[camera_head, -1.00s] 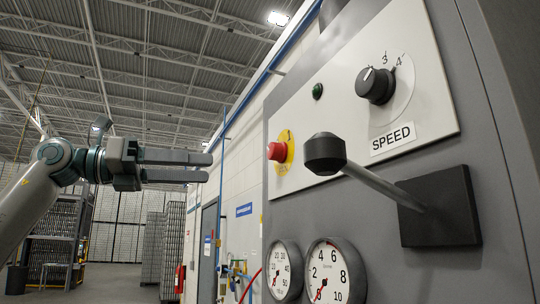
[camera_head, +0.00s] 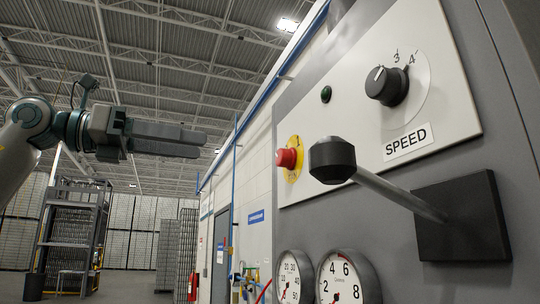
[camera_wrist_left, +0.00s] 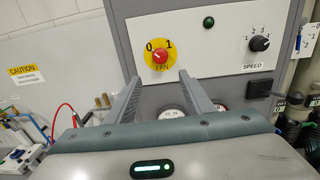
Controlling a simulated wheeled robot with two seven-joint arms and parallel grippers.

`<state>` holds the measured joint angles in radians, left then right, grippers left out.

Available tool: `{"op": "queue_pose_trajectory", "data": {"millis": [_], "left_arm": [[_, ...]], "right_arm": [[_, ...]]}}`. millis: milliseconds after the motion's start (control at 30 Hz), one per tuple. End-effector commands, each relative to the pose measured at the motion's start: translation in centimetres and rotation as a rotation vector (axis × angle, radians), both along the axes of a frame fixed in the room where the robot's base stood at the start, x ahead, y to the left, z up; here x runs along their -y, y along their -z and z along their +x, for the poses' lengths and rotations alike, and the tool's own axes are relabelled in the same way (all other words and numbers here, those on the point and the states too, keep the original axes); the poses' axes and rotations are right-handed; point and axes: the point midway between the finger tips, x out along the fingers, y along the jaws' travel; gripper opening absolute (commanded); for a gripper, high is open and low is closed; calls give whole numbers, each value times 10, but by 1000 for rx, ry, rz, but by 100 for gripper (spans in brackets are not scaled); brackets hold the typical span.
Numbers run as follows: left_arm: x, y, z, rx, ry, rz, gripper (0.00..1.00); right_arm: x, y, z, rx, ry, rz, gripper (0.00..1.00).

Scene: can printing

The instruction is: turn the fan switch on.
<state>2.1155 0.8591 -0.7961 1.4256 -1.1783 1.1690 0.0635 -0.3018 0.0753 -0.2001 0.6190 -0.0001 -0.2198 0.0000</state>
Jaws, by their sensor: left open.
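The fan switch is a red knob (camera_head: 287,158) on a yellow disc on the light panel, left of the black lever knob in the head view. The left wrist view shows the red knob (camera_wrist_left: 160,56) with 0 to its upper left and 1 to its upper right, above the word FAN. Which mark it points at is too small to tell. My left gripper (camera_head: 203,144) is open and empty, left of the switch and apart from it. In the left wrist view its two fingers (camera_wrist_left: 160,78) reach toward the switch, one on each side below it. My right gripper is not in view.
A lever with a black knob (camera_head: 333,160) sticks out right of the switch. A black speed dial (camera_head: 388,86) and a green button (camera_head: 326,94) sit higher on the panel. Round gauges (camera_head: 347,280) are below. The space between gripper and panel looks clear.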

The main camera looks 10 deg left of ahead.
Motion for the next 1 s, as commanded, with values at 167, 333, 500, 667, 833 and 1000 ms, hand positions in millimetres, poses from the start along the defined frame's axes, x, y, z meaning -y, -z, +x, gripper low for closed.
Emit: {"op": "queue_pose_trajectory", "data": {"millis": [167, 333, 500, 667, 833, 1000], "left_arm": [[19, -1, 13, -1, 2, 2, 48], [42, -2, 29, -1, 2, 3, 48], [67, -3, 47, -3, 2, 2, 48], [91, -3, 64, 0, 3, 2, 48], [113, -2, 80, -2, 3, 1, 48], [127, -2, 91, -1, 1, -1, 48]], "right_arm": [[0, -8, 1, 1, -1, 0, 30], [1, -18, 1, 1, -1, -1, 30], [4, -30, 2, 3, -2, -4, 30], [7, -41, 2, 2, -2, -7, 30], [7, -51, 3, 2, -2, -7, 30], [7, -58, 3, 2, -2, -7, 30]]}}
